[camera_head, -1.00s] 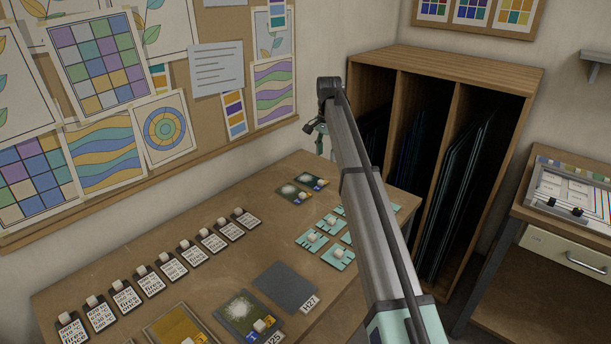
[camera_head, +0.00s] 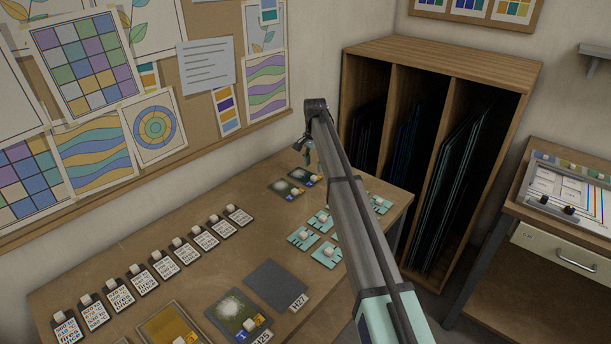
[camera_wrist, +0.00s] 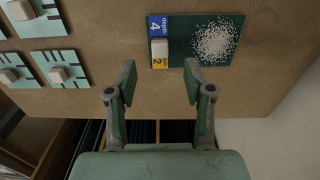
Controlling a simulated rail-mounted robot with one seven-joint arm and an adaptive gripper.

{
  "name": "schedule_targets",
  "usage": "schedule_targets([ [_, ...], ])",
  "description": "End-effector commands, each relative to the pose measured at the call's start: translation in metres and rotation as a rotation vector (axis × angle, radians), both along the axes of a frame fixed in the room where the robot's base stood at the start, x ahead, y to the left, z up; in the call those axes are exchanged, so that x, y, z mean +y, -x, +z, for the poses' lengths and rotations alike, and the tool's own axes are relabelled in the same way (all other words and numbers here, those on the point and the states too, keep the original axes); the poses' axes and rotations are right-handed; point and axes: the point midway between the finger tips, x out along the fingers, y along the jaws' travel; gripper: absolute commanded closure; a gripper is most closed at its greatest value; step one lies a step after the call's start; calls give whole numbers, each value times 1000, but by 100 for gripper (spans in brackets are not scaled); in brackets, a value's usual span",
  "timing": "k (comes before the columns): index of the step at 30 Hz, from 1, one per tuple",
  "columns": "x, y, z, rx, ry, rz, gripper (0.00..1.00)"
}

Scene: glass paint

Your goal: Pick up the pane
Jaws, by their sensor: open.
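A dark green pane (camera_wrist: 222,60) lies flat on the table in the wrist view, with a heap of white grains, a white block and blue and yellow number tags on it. My gripper (camera_wrist: 158,75) is open and empty. Its fingertips appear at the pane's near edge, one near the tag end and one under the grain heap; I cannot tell the height. In the head view my gripper (camera_head: 307,158) hangs above the table's far end, close to two such grain-topped panes (camera_head: 284,188). I cannot tell which of them the wrist view shows.
Several teal tiles with white blocks (camera_head: 323,256) lie right of the panes. A row of label cards (camera_head: 180,250), a grey sheet (camera_head: 275,286) and a larger grain-topped pane (camera_head: 236,308) lie nearer. A wooden rack (camera_head: 395,75) of upright sheets stands beyond the table.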

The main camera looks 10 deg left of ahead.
Motion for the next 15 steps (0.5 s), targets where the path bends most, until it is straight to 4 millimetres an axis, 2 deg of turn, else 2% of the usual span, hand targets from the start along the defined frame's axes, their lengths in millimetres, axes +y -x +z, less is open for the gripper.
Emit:
schedule_targets([
  [8, 0, 0, -12, 1, 0, 0, 48],
  [15, -1, 0, -41, 3, 1, 0, 48],
])
